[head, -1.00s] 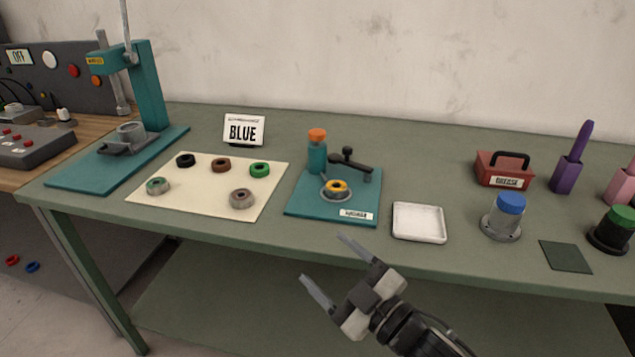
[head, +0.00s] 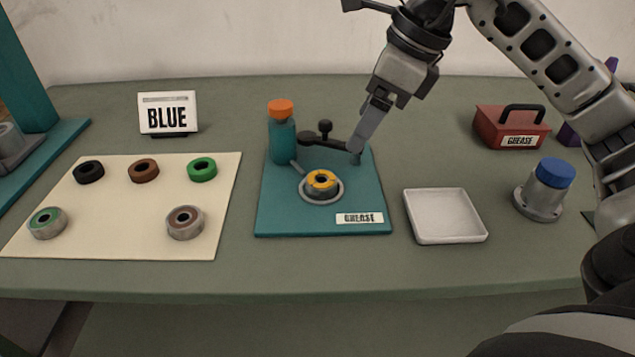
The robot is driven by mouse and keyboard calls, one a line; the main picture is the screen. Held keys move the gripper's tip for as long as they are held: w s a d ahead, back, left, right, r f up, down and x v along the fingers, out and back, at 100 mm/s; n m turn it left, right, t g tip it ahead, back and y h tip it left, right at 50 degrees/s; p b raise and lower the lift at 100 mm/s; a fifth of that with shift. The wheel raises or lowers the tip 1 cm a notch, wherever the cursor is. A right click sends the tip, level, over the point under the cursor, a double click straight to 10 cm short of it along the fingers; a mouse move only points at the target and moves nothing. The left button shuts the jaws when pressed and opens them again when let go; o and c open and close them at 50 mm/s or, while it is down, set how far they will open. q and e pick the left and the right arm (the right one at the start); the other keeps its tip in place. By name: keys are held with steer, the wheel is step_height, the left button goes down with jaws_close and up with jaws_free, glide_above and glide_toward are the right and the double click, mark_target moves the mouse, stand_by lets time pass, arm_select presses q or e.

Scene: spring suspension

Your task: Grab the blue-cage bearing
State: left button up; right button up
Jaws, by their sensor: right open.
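No bearing in the head view shows a clearly blue cage. A metal bearing with a greenish centre (head: 46,223) lies at the front left of the cream mat (head: 120,240). A metal bearing with a brown centre (head: 185,222) lies at the mat's front right. A ring-shaped part with a yellow-orange top (head: 321,183) sits in the round seat of the teal grease plate (head: 285,220). My right gripper (head: 360,146) is open, pointing down by the dark lever (head: 325,138) at the plate's back right. Whether it touches the lever is unclear. My left gripper is out of view.
Black, brown and green rings (head: 202,169) lie along the mat's back. A sign reading BLUE (head: 168,113) stands behind. An orange-capped bottle (head: 281,140) stands on the plate. A white tray (head: 445,216), a blue-topped cylinder (head: 549,190) and a red grease box (head: 510,127) are right.

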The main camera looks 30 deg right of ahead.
glide_above(322, 179)
steer(key=s+d, duration=0.2)
steer(key=s, duration=0.1)
steer(key=f, duration=0.6)
steer(key=shift+w+d+f, duration=0.1)
steer(key=shift+w+d, duration=0.1)
steer(key=shift+w, duration=0.05)
steer(key=x, duration=0.4)
steer(key=shift+w+a, duration=0.1)
steer(key=shift+a, duration=0.3)
steer(key=shift+w+a+f, duration=0.1)
steer(key=shift+w+f, duration=0.1)
steer(key=shift+f, duration=0.3)
steer(key=c, duration=1.2)
steer(key=shift+r, duration=0.1)
steer(key=shift+c, duration=0.4)
steer(key=shift+r, duration=0.1)
